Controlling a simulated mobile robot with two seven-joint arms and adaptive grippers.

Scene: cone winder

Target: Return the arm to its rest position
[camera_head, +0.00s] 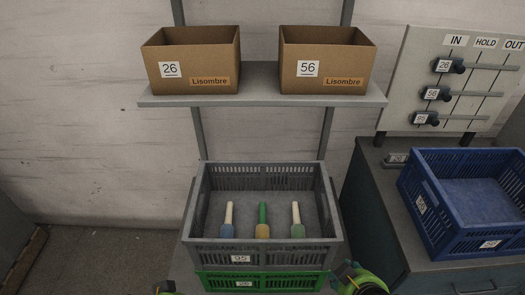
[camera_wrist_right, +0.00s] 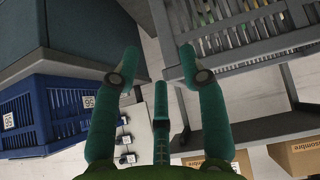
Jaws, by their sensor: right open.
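My right gripper (camera_wrist_right: 160,65) shows in the right wrist view with its teal fingers spread and nothing between them. Beyond the fingertips are the dark bench side at left and the grey crate and its support at right, with a gap between. In the head view only a green and black part of my right arm shows at the bottom edge, right of the crates. A small green part of my arm shows at the bottom left. My left gripper is not in view.
Two cardboard boxes (camera_head: 190,60) (camera_head: 326,62) sit on the shelf (camera_head: 262,98). A blue crate (camera_head: 480,243) stands on the right bench, below a peg board (camera_head: 420,55).

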